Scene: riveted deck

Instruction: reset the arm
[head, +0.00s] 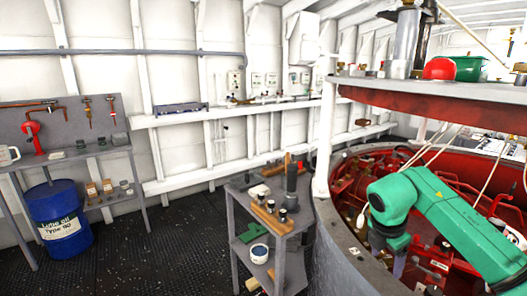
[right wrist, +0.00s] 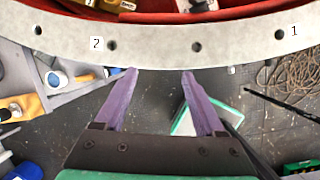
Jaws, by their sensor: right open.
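My right arm, green, comes in from the right in the head view and bends down over the rim of the round red pit. Its gripper (head: 397,264) points down there, partly hidden by the wrist. In the right wrist view the two purple fingers of the right gripper (right wrist: 158,75) stand apart with nothing between them. The tips lie in front of the pale curved rim (right wrist: 225,42) with bolt holes and the numbers 1 and 2; I cannot tell whether they touch it. My left gripper is in neither view.
A grey tool cart (head: 241,205) stands left of the red pit (head: 345,180). A blue oil drum (head: 58,215) stands by a workbench (head: 70,160) at the left. A red-edged shelf (head: 430,100) overhangs the pit. The dark deck (head: 150,250) between drum and cart is clear.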

